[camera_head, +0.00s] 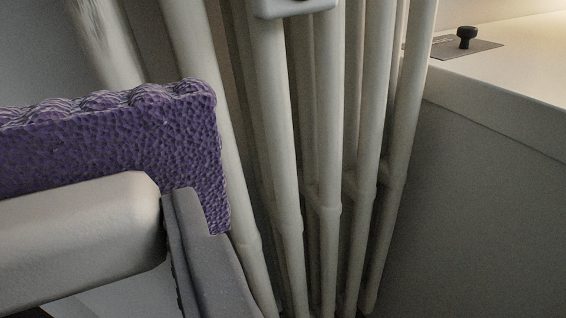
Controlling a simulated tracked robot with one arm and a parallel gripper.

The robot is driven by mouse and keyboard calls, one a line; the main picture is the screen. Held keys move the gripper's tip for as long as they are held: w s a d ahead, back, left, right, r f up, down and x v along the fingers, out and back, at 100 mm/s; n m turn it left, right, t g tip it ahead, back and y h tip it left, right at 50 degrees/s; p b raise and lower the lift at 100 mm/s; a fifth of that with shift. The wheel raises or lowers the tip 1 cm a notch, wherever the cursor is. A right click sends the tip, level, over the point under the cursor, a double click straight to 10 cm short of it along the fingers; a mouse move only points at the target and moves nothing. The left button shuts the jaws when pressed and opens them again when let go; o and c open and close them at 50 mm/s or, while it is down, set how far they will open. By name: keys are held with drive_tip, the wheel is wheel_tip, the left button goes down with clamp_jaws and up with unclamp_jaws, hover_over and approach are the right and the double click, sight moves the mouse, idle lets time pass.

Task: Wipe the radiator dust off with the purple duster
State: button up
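The purple duster (110,135), with a bumpy, dimpled surface, fills the left side of the view, close to the camera. My gripper (205,262) shows at the lower left, with a grey finger against the duster's lower right end. It appears shut on the duster; the other finger is not clearly seen. A pale rounded bar (75,240) lies just below the duster. The off-white radiator (325,140) has several upright tubes behind and right of the duster. The duster overlaps the left tubes; contact cannot be told. Greyish streaks, possibly dust, show on the upper left tube (105,40).
A pale box-shaped fitting (295,8) sits on the radiator at the top. To the right is a white desk or shelf (510,75) with a dark plate and black knob (466,37). Its grey side panel (480,210) stands beside the radiator.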

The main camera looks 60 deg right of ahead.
drive_tip(key=shift+s+d+m+h, duration=0.2)
drive_tip(key=shift+d+m+h, duration=0.1)
drive_tip(key=shift+d, duration=0.45)
drive_tip(key=shift+x, duration=2.85)
drive_tip(key=shift+p+x, duration=0.35)
drive_tip(key=shift+x, duration=0.5)
drive_tip(key=shift+r, duration=0.1)
wheel_tip(320, 180, up, 16)
drive_tip(key=p, duration=1.1)
hover_over(107, 167)
drive_tip(key=x, duration=0.4)
wheel_tip(107, 167, down, 13)
drive_tip(key=b, duration=0.2)
drive_tip(key=shift+w+a, duration=0.2)
drive_tip(key=shift+a, duration=0.05)
